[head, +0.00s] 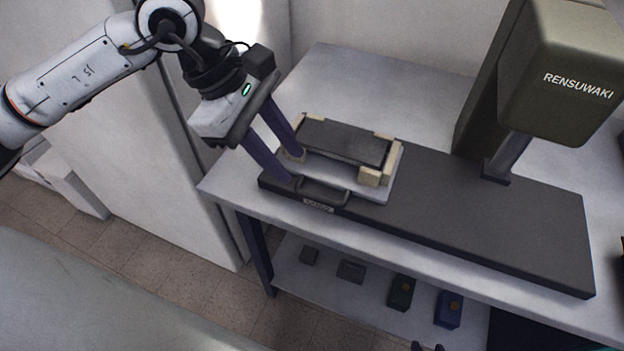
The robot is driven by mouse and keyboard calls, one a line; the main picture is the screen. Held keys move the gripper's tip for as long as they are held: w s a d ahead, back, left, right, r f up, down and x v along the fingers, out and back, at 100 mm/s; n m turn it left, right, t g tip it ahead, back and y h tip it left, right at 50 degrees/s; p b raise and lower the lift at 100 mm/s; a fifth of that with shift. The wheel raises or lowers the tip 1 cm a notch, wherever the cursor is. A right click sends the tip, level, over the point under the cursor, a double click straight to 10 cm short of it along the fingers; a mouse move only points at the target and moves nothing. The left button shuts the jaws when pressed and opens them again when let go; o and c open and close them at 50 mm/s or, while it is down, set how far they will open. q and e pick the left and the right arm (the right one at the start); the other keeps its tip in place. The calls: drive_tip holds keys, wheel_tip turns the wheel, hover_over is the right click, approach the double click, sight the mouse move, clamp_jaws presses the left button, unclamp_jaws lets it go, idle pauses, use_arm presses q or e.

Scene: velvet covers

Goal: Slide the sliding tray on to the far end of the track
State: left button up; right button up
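The sliding tray (375,184) is a light grey plate with a handle (325,191) on its front side. Cream corner blocks on it surround a dark flat slab (345,142). It sits at the left end of the track (470,212), a long dark base running right under a press-like machine. My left gripper (289,165) reaches down from the upper left to the tray's left end. Its two dark purple fingers are apart; whether they touch the tray is unclear.
The olive machine head (560,60) marked RENSUWAKI overhangs the track, with a grey column (507,158) below it. The track right of the tray looks clear up to there. Several small blocks lie on the table's lower shelf (330,300). A pale cabinet stands left of the table.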

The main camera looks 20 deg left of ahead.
sight(316, 196)
use_arm(q)
drive_tip(key=x, duration=0.9)
drive_tip(key=shift+d+f+p, duration=0.1)
drive_tip(key=shift+d+p, duration=0.1)
drive_tip(key=shift+p, duration=0.1)
drive_tip(key=shift+c, duration=0.2)
clamp_jaws()
